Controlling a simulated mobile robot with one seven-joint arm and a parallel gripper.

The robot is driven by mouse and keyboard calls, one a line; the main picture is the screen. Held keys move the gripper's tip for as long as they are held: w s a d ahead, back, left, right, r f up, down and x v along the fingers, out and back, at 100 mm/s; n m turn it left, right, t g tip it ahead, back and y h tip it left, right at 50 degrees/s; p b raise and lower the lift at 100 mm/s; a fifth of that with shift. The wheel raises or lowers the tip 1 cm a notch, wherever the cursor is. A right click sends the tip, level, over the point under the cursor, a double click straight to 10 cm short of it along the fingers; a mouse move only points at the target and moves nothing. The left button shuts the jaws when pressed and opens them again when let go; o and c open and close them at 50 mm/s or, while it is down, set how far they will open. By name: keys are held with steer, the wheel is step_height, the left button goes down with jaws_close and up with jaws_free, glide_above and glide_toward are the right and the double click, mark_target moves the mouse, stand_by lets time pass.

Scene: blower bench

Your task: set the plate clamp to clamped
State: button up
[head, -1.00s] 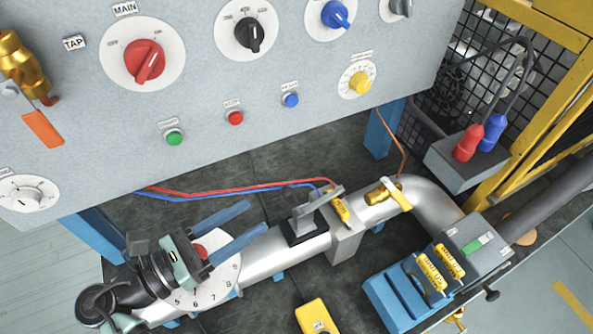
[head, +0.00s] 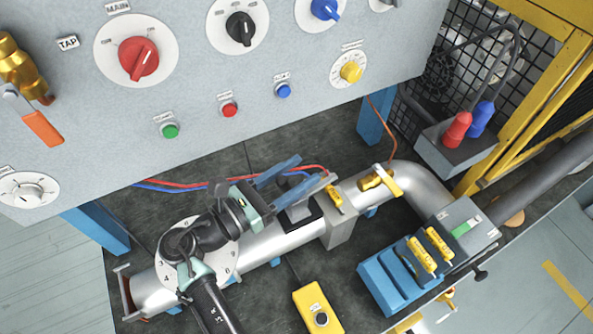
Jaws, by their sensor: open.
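My gripper (head: 309,168) is open in the head view. Its two blue fingers are apart and point to the upper right, with nothing seen between them. A grey lever fitting (head: 299,212) with a black base sits on top of the silver pipe, and I take it to be the plate clamp. Its flat grey arm slants up to the right. The lower finger overlaps the fitting's upper part in the picture and hides some of it. I cannot tell whether they touch, or which setting the lever is in.
A brass valve (head: 377,180) sits farther along the pipe. Red and blue cables run behind. The grey control panel (head: 300,60) overhangs at the back. A yellow box (head: 318,308) lies in front.

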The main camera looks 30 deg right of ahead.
jaws_close()
stand_by(1.3)
